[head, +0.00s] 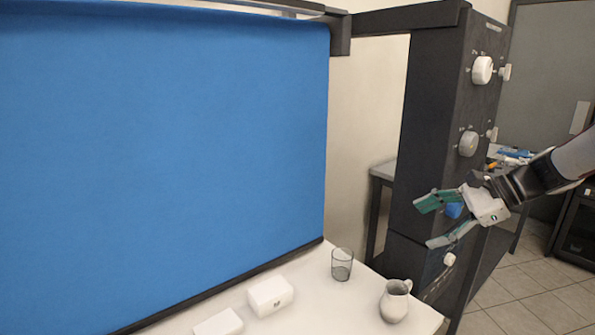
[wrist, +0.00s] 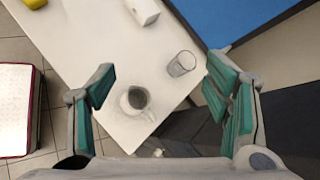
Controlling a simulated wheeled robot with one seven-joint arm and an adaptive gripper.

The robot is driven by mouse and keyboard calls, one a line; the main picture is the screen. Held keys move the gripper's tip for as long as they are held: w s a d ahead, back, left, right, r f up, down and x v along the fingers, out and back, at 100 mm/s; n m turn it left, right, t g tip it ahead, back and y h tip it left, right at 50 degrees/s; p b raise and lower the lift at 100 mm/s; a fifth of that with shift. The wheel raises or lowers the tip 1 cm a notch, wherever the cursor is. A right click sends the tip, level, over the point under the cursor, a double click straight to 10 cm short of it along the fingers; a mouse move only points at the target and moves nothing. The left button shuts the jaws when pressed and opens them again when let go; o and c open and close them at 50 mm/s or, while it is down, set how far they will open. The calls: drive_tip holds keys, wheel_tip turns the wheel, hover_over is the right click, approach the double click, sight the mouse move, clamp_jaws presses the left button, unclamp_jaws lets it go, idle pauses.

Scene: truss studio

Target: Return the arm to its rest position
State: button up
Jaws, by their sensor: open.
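My gripper (head: 432,223) is at the right of the head view, raised in front of the dark column and to the right of the white table. Its green-padded fingers are spread apart with nothing between them. In the wrist view my gripper (wrist: 162,90) is also open, with the table corner, a white jug and a glass showing below and beyond the fingers. My arm reaches in from the right edge of the head view.
The white table (head: 314,315) bears a glass (head: 342,265), a white jug (head: 395,301) and white boxes (head: 270,295). A blue backdrop (head: 160,150) stands behind it. The dark column (head: 432,110) has white knobs. Tiled floor (head: 535,285) is open at lower right.

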drive_tip(key=s+a+r+n+g+h+p, duration=0.1)
drive_tip(key=s+a+r+n+h, duration=0.3)
drive_tip(key=s, duration=0.5)
drive_tip(key=s+a+r+n+g+h, duration=0.1)
drive_tip(key=s+a+n+h, duration=0.1)
drive_tip(key=s+a+n, duration=0.55)
drive_tip(key=s+d+n+t+h, duration=0.1)
drive_tip(key=s+n, duration=0.1)
drive_tip(key=s, duration=0.6)
drive_tip(key=s+d+n+h+p, duration=0.1)
drive_tip(key=s+n+h, duration=0.1)
drive_tip(key=s, duration=0.6)
drive_tip(key=shift+s+f+n+t, duration=0.2)
drive_tip(key=shift+n+t, duration=0.2)
drive_tip(key=shift+n, duration=0.45)
drive_tip(key=shift+r, duration=0.1)
